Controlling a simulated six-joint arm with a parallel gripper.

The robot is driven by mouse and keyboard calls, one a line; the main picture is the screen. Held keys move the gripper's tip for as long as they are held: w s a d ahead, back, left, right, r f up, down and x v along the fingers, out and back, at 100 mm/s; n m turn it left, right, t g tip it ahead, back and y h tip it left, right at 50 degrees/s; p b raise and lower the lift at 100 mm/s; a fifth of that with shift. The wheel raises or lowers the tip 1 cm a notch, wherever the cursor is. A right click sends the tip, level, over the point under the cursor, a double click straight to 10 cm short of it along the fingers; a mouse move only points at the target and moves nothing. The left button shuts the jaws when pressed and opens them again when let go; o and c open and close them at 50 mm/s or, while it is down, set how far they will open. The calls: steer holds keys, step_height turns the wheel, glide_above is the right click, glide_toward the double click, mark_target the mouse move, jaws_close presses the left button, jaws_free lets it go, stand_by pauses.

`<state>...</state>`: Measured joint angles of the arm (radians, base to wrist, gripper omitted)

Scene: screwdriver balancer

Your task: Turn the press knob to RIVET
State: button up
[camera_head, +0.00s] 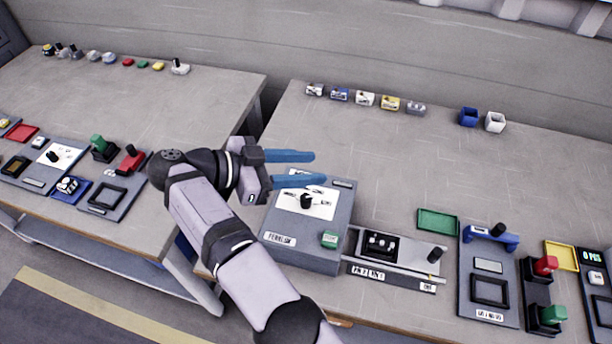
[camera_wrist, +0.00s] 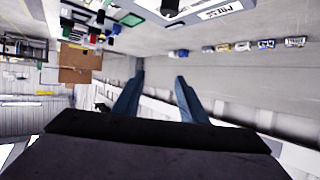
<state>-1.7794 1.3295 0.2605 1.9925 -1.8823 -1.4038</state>
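The press (camera_head: 304,252) is a grey box near the middle of the right table in the head view. On its top is a white dial plate (camera_head: 322,209) with a black knob (camera_head: 306,201). The plate's lettering is too small to read, so the knob's setting is unclear. A green button (camera_head: 329,240) sits at its front right. My gripper (camera_head: 313,168) has two blue fingers, spread apart and empty, above and behind the press's far left edge. The fingers (camera_wrist: 157,84) also show apart in the wrist view, with part of the white plate and a dark knob (camera_wrist: 170,7) at the top.
Right of the press are a slide fixture (camera_head: 380,245), a green tray (camera_head: 437,222) and a panel with a blue handle (camera_head: 490,236).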

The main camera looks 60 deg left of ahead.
step_height(320, 180, up, 10)
steer(key=y, duration=0.1)
glide_above(306, 201)
steer(key=w+d+r+n+t+y+p, duration=0.1)
steer(key=w+d+r+n+t+y, duration=0.2)
steer(key=r, duration=0.4)
steer(key=s+f+n+g+y, duration=0.1)
steer(key=f+n+y, duration=0.1)
steer(key=f+n, duration=0.2)
steer(key=s+d+f+n+g+y, duration=0.1)
steer(key=f+n+g+y, duration=0.1)
steer(key=f, duration=0.8)
steer(key=s+d+f+n+g+y, duration=0.1)
steer(key=f+n+g+y, duration=0.1)
steer(key=f+n+y, duration=0.2)
steer(key=shift+s+d+f+n, duration=0.2)
steer(key=shift+f+n, duration=0.25)
steer(key=shift+f, duration=0.25)
steer(key=shift+s+d+f+n, duration=0.15)
steer(key=shift+f+n, duration=0.3)
steer(key=shift+f, duration=0.25)
steer(key=s+f+g, duration=0.1)
steer(key=s+a+f+m+g, duration=0.1)
steer(key=s+f, duration=0.1)
steer(key=shift+a+f+g, duration=0.1)
steer(key=shift+f+g, duration=0.15)
steer(key=shift+g, duration=0.05)
steer(key=shift+s+f+m, duration=0.1)
steer(key=shift+f+m, duration=0.1)
steer(key=shift+m, duration=0.4)
